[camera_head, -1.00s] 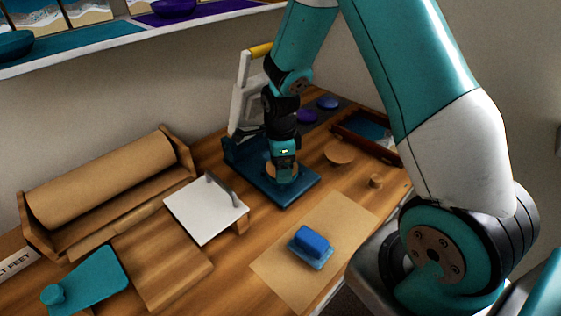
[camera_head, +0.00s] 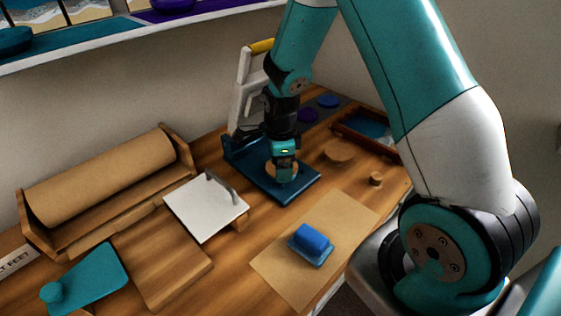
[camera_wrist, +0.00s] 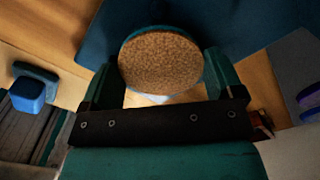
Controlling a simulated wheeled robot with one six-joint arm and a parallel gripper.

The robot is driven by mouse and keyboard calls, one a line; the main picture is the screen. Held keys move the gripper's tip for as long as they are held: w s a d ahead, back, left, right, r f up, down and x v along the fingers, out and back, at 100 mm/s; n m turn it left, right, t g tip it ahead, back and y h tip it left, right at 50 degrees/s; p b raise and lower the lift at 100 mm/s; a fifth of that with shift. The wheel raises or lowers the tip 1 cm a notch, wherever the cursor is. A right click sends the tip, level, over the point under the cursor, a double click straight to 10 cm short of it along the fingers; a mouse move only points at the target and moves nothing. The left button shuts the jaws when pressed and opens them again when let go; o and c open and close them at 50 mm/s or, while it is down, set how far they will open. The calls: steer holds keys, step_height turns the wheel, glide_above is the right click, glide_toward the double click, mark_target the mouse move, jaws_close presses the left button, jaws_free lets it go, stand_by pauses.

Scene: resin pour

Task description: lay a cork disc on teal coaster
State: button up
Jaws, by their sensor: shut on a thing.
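A cork disc (camera_wrist: 160,62) is between the two fingers of my gripper (camera_wrist: 160,85) in the wrist view, with its speckled face toward the camera. A thin teal rim (camera_wrist: 150,29) shows along its far edge, apparently the teal coaster, mostly hidden by the cork. I cannot tell whether cork and coaster touch. In the head view my gripper (camera_head: 284,168) points down over the dark blue press base (camera_head: 297,188), and the cork disc (camera_head: 280,170) shows at its fingertips. My gripper is shut on the cork disc.
A white press frame with a yellow handle (camera_head: 262,47) stands behind my gripper. A round cork-coloured piece (camera_head: 339,151) and a framed tray (camera_head: 350,134) are to the right. A blue block (camera_head: 310,243) rests on brown paper (camera_head: 288,268) in front. A white board (camera_head: 200,212) lies to the left.

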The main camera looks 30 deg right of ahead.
steer(key=shift+f, duration=0.1)
stand_by(0.7)
steer(key=o, duration=0.7)
steer(key=shift+c, duration=0.2)
steer(key=shift+r+p, duration=0.4)
steer(key=shift+p, duration=0.1)
step_height(320, 180, up, 7)
steer(key=p, duration=0.6)
steer(key=shift+r, duration=0.15)
